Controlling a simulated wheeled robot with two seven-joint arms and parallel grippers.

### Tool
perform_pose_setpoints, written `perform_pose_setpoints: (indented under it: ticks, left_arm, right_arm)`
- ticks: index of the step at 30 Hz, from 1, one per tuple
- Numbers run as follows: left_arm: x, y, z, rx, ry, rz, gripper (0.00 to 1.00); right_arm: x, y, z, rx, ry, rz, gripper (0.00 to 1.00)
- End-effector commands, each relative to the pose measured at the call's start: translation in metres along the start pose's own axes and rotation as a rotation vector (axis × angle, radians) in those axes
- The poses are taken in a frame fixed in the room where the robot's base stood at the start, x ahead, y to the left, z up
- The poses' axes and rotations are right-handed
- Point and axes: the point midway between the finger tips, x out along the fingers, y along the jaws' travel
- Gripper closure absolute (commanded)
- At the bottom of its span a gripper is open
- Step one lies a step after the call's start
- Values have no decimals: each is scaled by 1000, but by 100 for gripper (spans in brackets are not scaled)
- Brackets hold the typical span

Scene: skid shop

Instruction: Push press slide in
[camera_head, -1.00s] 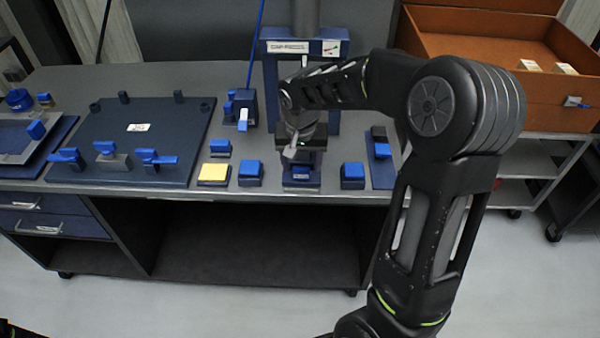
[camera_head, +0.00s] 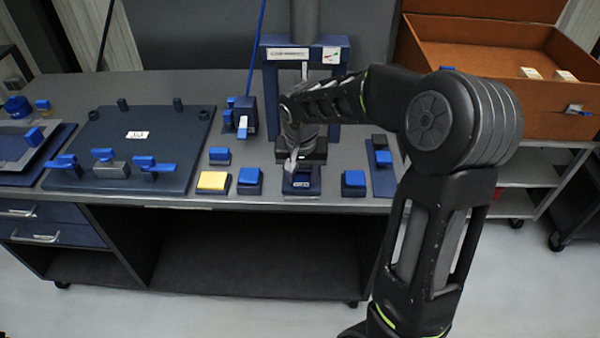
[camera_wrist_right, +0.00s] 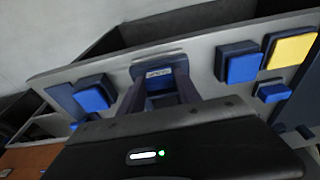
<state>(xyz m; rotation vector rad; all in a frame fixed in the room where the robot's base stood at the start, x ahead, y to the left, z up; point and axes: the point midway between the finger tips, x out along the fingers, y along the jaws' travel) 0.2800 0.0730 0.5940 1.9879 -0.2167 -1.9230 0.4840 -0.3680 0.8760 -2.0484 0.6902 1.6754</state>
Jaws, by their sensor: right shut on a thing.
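The blue press (camera_head: 272,85) stands on the bench, with a white nameplate on its top beam. The press slide is a dark blue part with a pale label (camera_head: 302,183), low at the bench's front edge in front of the press. My right gripper (camera_head: 293,165) is over it, coming from the right and pointing down. In the right wrist view, the slide's labelled blue part (camera_wrist_right: 158,74) shows between the finger ends, and the gripper is shut on it. The exact contact is hard to see. My left gripper is not in view.
A yellow button (camera_head: 213,181) and a blue button (camera_head: 249,178) sit left of the slide, another blue button (camera_head: 354,181) right of it. A fixture plate (camera_head: 135,165) with blue clamps lies left. An orange-brown box (camera_head: 470,100) stands at right.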

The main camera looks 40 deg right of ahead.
Motion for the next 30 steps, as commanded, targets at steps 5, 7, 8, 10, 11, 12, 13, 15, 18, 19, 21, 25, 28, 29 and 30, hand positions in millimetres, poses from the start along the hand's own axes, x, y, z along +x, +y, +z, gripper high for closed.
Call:
perform_pose_setpoints:
  ticks: [5, 7, 8, 10, 11, 12, 13, 15, 18, 19, 21, 25, 28, 29, 30]
  left_arm:
    - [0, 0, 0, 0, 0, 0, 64]
    - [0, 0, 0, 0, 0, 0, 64]
    - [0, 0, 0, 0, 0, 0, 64]
    - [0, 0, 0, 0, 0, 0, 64]
    - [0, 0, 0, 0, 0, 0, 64]
    - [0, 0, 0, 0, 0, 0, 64]
    - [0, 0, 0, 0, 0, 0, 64]
    - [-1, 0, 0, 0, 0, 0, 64]
    - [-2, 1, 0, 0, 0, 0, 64]
    - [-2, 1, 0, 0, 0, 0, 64]
    - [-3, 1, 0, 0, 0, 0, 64]
    - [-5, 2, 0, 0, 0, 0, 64]
    - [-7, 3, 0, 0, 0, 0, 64]
    - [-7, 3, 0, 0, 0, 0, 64]
    - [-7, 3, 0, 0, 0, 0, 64]
  right_arm:
    - [0, 0, 0, 0, 0, 0, 89]
    - [0, 0, 0, 0, 0, 0, 89]
    - [0, 0, 0, 0, 0, 0, 89]
    - [0, 0, 0, 0, 0, 0, 89]
    - [0, 0, 0, 0, 0, 0, 89]
    - [0, 0, 0, 0, 0, 0, 89]
    - [0, 0, -1, 0, 0, 0, 89]
    - [0, 0, -3, 1, 0, 0, 89]
    - [1, 0, -8, 2, 0, 0, 89]
    - [1, 0, -10, 2, 0, 0, 89]
    - [3, 0, -16, 2, 0, 0, 89]
    - [4, 0, -25, 3, 1, 0, 89]
    - [6, 0, -33, 2, 1, 0, 89]
    - [6, 0, -35, 2, 1, 0, 89]
    - [7, 0, -37, 2, 1, 0, 89]
